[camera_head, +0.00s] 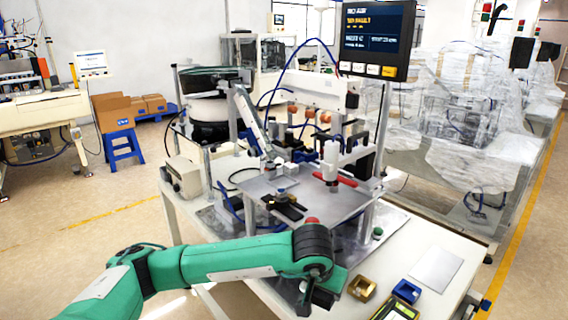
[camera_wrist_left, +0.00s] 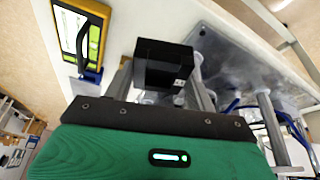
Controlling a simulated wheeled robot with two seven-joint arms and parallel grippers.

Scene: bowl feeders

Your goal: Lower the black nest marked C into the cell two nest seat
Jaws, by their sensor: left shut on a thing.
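My left gripper (camera_wrist_left: 163,82) is shut on a black block-shaped nest (camera_wrist_left: 160,62), which sits between its two fingers in the left wrist view. A small pale mark shows on the nest, too small to read. In the head view my green left arm reaches in from the left, with its wrist over the front of the white table; the wrist hides most of the gripper and nest. The cell's grey work plate (camera_head: 335,204) is behind the wrist, with dark fixture parts on it. I cannot tell which part is the cell two nest seat. My right gripper is not in view.
A gold nest (camera_head: 362,288) and a blue nest (camera_head: 406,290) stand on the white table (camera_head: 412,232) to the right of my wrist. A flat grey plate (camera_head: 436,268) lies beyond them. A yellow-edged handheld device (camera_wrist_left: 80,33) lies near the table edge. Posts and a monitor (camera_head: 375,38) rise behind.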

